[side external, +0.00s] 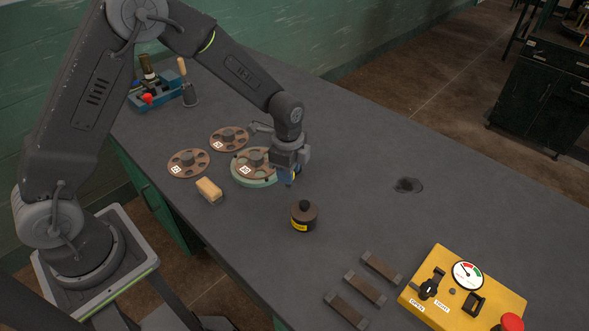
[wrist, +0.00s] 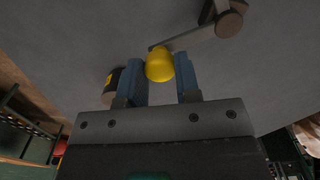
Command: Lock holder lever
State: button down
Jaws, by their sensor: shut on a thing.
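The holder lever shows in the wrist view as a grey bar (wrist: 195,36) with a yellow knob (wrist: 160,66) at its near end and a round pivot at the upper right. My gripper (wrist: 160,76) is shut on the yellow knob, with a blue finger on each side. In the side external view my gripper (side external: 289,178) is low over the table at the right edge of the green round holder (side external: 248,180). A brown disc (side external: 254,162) with holes and a white tag lies on the holder. The lever is mostly hidden there by my gripper.
Two more discs (side external: 188,162) (side external: 229,138) and a wood-topped brush (side external: 209,190) lie left of the holder. A dark pot (side external: 304,216) with a yellow label stands close in front. Grey bars (side external: 364,287) and a yellow control box (side external: 462,292) are farther right. The table's right-back area is mostly clear.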

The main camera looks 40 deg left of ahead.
jog(key=shift+s+a+m, duration=0.1)
jog(key=shift+a+m, duration=0.1)
jog(key=shift+m, duration=0.3)
jog(key=shift+a, duration=0.1)
jog(key=c, duration=0.8)
grip_release()
jog(key=shift+s, duration=0.1)
jog(key=shift+r, duration=0.1)
notch_tip(320, 180, up, 14)
jog(key=shift+f, duration=0.15)
jog(key=s+a+r+n+t, duration=0.2)
jog(key=s+r+n, duration=0.4)
jog(key=s+r, duration=0.35)
jog(key=s+n+t, duration=0.1)
jog(key=s+n, duration=0.2)
jog(key=s, duration=0.1)
jog(key=s+n+t, duration=0.1)
jog(key=s+n, duration=0.2)
jog(key=s, duration=0.2)
jog(key=s+r+n+t, duration=0.1)
jog(key=s+n, duration=0.2)
jog(key=s, duration=0.1)
jog(key=shift+s+a+r+t, duration=0.1)
jog(key=shift+s+a+t, duration=0.1)
jog(key=shift+a+t, duration=0.1)
